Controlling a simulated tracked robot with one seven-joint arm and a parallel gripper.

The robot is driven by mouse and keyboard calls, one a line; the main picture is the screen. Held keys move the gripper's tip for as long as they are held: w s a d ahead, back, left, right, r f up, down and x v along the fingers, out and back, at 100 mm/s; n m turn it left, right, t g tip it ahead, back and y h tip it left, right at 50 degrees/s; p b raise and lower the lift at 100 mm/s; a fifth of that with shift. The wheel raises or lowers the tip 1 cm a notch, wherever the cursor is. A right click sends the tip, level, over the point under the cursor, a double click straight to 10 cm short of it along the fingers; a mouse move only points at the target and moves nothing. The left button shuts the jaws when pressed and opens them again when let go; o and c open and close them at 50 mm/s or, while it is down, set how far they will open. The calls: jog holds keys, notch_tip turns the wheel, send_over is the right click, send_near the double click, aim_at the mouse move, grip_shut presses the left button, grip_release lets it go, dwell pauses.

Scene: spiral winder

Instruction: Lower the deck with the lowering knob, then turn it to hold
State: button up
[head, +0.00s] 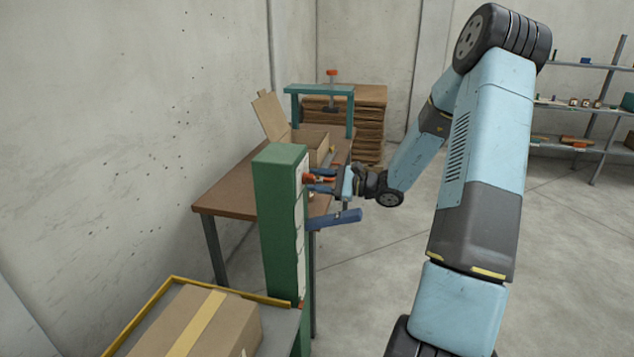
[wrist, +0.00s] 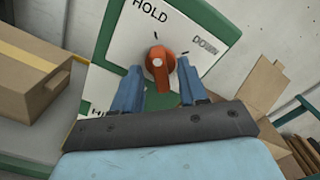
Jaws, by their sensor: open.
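The orange-red lowering knob (wrist: 161,67) sits on a white label plate (wrist: 120,50) in the wrist view. The plate reads HOLD at the upper left and DOWN at the right; a lower label is partly hidden by a finger. My gripper (wrist: 158,74) is open, with one blue finger on each side of the knob; I cannot tell whether they touch it. In the head view my gripper (head: 322,181) is at the knob (head: 306,177) on the green column (head: 277,205). The deck (head: 276,338), grey with a yellow rim, is at the lower left. The knob's exact setting is unclear.
A taped cardboard box (head: 195,325) lies on the deck. A blue lever-like part (head: 335,220) juts from the column below my gripper. A brown table (head: 228,195) with an open carton (head: 312,142) stands behind. The floor to the right is clear up to the shelves (head: 580,105).

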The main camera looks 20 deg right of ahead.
jog(key=v, duration=1.3)
jog(key=shift+d, duration=0.2)
jog(key=shift+s, duration=0.1)
jog(key=s+a+r+n+g+h, duration=0.35)
jog(key=s+a+n+g, duration=0.2)
jog(key=a, duration=0.25)
jog(key=s+a+r+n+g+h, duration=0.3)
jog(key=s+a+r+n+g, duration=0.1)
jog(key=s+a, duration=0.3)
jog(key=s+r+n+t+h, duration=0.5)
jog(key=s+r+h, duration=0.3)
jog(key=s, duration=0.6)
jog(key=shift+s+r+n+h, duration=0.35)
jog(key=shift+r+n, duration=0.5)
jog(key=shift+r, duration=0.25)
jog(key=shift+t, duration=0.25)
